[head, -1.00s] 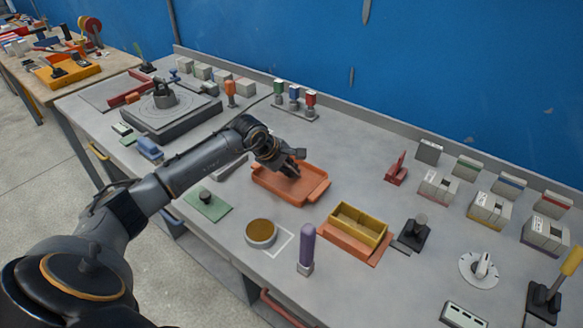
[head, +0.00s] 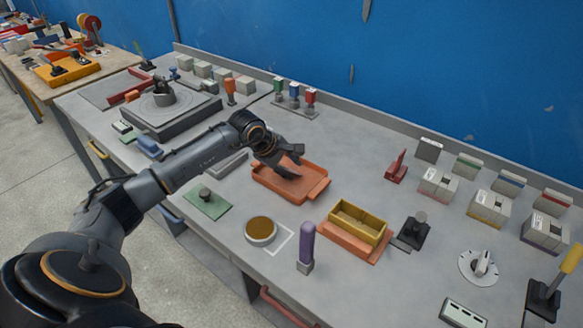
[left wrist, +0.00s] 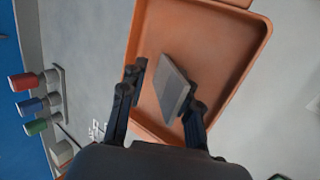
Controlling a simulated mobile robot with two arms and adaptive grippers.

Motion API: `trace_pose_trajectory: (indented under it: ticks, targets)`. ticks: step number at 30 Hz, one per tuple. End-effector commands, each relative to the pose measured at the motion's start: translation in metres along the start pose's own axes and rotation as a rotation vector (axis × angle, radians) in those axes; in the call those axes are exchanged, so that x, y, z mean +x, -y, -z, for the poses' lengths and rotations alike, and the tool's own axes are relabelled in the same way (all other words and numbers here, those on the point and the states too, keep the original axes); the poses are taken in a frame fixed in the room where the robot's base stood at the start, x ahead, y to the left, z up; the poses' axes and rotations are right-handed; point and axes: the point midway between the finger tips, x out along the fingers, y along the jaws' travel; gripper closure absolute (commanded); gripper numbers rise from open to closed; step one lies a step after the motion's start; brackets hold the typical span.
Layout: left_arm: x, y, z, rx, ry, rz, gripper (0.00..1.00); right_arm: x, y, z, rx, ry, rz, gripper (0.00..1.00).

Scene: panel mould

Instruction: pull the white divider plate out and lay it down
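The divider plate (left wrist: 172,86) looks light grey in the left wrist view. It is at the orange tray (head: 262,183), between the fingers of my left gripper (left wrist: 163,96) and close to the right-hand one. Whether it touches that finger or rests fully on the tray floor I cannot tell. The left gripper's fingers are spread, with a gap between the left-hand finger and the plate. In the head view my left gripper (head: 290,169) is low over the tray; the plate cannot be made out there. My right gripper is not in view.
A yellow open box (head: 345,227) on an orange base stands right of the tray. A round tin (head: 261,232), a purple-handled tool (head: 307,245) and a green plate (head: 207,204) stand in front. Several labelled boxes line the right back. Bare table lies behind the tray.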

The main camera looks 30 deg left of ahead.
Motion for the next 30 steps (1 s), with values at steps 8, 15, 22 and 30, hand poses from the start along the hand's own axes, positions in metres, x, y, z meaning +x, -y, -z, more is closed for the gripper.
trace_pose_trajectory:
  ticks: [8,15,22,30]
  targets:
    - [-0.059,0.000,0.002,0.004,-0.006,-0.001,0.68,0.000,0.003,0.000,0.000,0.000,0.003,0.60]
    - [-0.098,0.000,0.001,0.001,-0.002,-0.001,0.68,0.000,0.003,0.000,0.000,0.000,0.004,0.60]
    - [-0.110,0.000,0.000,0.000,0.000,-0.001,0.68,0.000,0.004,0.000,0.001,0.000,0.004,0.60]
    - [-0.110,0.000,0.000,0.000,-0.001,-0.001,0.68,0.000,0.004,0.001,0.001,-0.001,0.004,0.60]
